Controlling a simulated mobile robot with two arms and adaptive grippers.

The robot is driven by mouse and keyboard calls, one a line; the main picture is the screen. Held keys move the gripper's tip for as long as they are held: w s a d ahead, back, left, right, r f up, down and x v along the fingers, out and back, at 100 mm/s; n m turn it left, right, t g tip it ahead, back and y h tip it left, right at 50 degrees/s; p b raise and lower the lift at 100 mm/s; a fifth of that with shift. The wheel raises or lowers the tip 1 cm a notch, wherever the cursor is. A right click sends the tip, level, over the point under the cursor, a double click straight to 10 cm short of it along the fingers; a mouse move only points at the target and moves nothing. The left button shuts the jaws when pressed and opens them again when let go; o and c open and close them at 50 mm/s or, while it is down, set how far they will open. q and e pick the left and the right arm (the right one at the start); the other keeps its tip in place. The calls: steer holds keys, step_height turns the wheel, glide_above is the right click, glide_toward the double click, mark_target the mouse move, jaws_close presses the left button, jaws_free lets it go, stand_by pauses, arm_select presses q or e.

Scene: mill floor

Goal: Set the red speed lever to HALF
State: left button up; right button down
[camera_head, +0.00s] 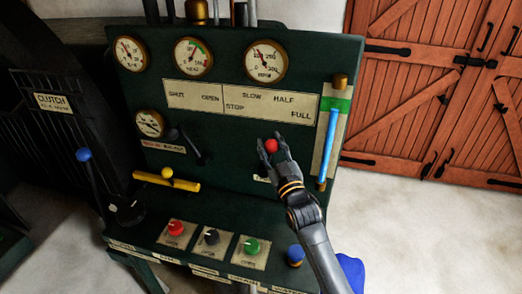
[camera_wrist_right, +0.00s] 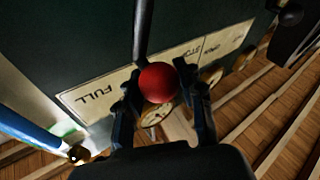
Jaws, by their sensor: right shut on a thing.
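The red ball knob (camera_head: 271,146) of the speed lever is below the label plate that reads STOP, SLOW, HALF and FULL (camera_head: 271,103). My right gripper (camera_head: 274,148) is shut on this knob. In the right wrist view the red knob (camera_wrist_right: 158,83) sits between the two fingers, and the dark lever shaft (camera_wrist_right: 143,30) runs up from it. The word FULL shows upside down on the plate (camera_wrist_right: 97,100) there. My gripper and arm hide the lower part of the lever in the head view, so its exact setting cannot be told. My left gripper is not in view.
A blue tube gauge (camera_head: 328,145) stands right of the knob. A dark lever (camera_head: 186,143) and a yellow-knobbed bar (camera_head: 166,184) are to the left. Red (camera_head: 175,228), black (camera_head: 211,237) and green (camera_head: 251,246) knobs line the desk below. A blue-knobbed clutch lever (camera_head: 84,155) stands far left.

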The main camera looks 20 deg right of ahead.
steer(key=shift+f, duration=0.45)
steer(key=c, duration=0.9)
jaws_free()
steer(key=shift+o, duration=0.4)
steer(key=shift+r, duration=0.1)
steer(key=v, duration=1.2)
